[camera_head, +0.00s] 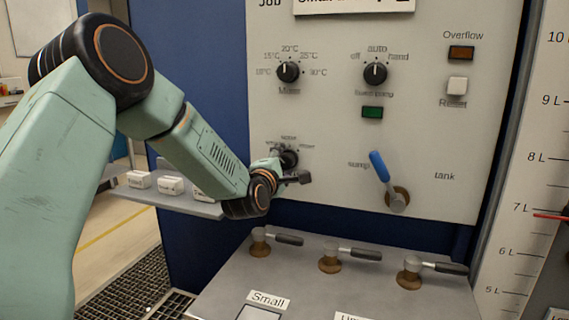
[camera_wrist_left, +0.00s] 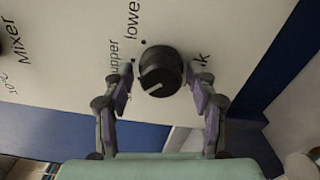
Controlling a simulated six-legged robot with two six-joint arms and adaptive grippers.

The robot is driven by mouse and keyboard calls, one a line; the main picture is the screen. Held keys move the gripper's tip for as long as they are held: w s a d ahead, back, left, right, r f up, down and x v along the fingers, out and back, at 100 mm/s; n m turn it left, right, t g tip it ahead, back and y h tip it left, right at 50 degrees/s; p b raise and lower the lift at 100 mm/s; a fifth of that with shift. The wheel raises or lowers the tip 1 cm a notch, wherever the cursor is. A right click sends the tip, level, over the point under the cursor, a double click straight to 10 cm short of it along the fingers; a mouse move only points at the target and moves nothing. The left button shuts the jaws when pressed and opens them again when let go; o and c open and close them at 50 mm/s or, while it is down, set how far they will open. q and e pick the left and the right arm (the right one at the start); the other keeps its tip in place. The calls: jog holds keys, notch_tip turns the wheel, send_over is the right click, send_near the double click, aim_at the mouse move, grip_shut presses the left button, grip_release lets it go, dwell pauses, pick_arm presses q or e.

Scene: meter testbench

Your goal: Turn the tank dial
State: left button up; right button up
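The tank dial is a round black knob (camera_wrist_left: 161,70) on the pale panel, with "upper" and "lower" printed near it in the left wrist view. Its pointer line faces the lower left of that view. In the head view the dial (camera_head: 289,158) is partly hidden by my left gripper (camera_head: 290,167). In the left wrist view my left gripper (camera_wrist_left: 160,82) is open, with one finger on each side of the dial and gaps between fingers and knob. My right gripper is not in view.
A mixer dial (camera_head: 288,71) and a pump dial (camera_head: 375,73) sit higher on the panel. A blue-handled lever (camera_head: 380,167) stands to the right. Several valve handles (camera_head: 352,253) rise from the bench below. A shelf (camera_head: 150,196) with small white boxes is at left.

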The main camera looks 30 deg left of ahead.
pick_arm(q)
jog(key=shift+d, duration=0.1)
jog(key=v, duration=1.2)
jog(key=shift+f, duration=0.1)
dwell(0.4)
